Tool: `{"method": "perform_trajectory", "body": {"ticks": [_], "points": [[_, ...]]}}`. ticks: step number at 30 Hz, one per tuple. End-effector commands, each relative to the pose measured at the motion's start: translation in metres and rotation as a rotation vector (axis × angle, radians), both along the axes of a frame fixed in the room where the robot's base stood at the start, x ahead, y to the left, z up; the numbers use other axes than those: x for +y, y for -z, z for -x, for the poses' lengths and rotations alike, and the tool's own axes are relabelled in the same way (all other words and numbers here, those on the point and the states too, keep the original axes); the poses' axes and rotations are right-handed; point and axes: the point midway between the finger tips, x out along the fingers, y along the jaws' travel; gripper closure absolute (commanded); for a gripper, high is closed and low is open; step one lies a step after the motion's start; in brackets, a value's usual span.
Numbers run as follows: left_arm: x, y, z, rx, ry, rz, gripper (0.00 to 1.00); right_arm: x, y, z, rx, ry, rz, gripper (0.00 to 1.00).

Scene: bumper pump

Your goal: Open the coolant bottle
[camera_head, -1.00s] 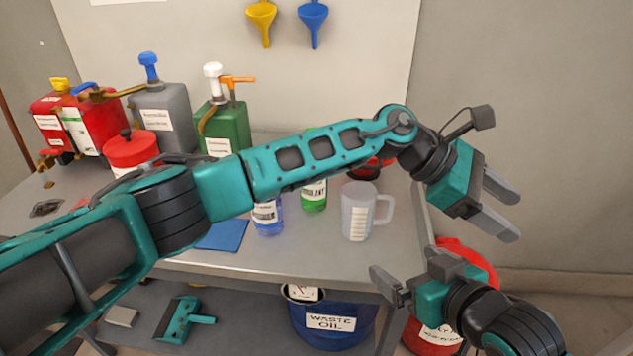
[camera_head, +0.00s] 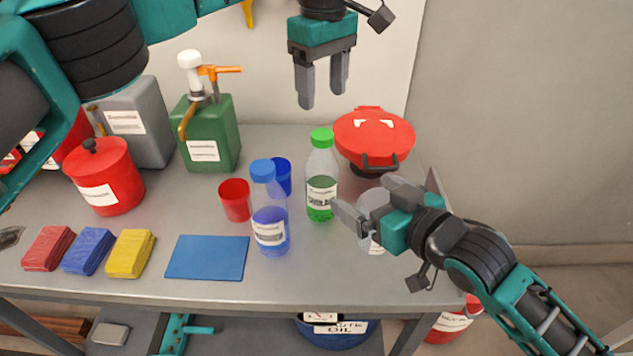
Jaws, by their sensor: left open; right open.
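Whether a finger touches the bottle is hard to tell. The right gripper hides part of the clear jug (camera_head: 372,207).
A blue-capped bottle (camera_head: 269,215) and red (camera_head: 235,200) and blue (camera_head: 282,172) cups stand left of the coolant. A blue mat (camera_head: 207,258), folded cloths (camera_head: 130,254) and a green pump can (camera_head: 210,135) are farther left.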

Motion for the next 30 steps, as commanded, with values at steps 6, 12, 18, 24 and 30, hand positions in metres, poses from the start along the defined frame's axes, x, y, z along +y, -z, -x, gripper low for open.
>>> {"method": "perform_trajectory", "body": {"ticks": [6,12,18,24,30], "points": [[0.000,0.000,0.000,0.000,0.000,0.001,0.36,0.020,0.009,-0.029,-0.001,0.001,-0.002,0.00],[0.000,0.000,0.000,0.001,0.000,0.002,0.36,0.040,0.020,-0.058,-0.001,0.000,0.000,0.00],[0.000,0.000,0.000,0.001,0.000,0.002,0.36,0.055,0.029,-0.081,-0.001,0.000,0.000,0.00],[0.000,0.000,0.000,0.001,0.000,0.002,0.36,0.063,0.034,-0.093,-0.001,0.000,0.001,0.00],[0.000,0.000,0.000,0.001,0.000,0.002,0.36,0.065,0.035,-0.096,-0.001,0.000,0.000,0.00]]}}
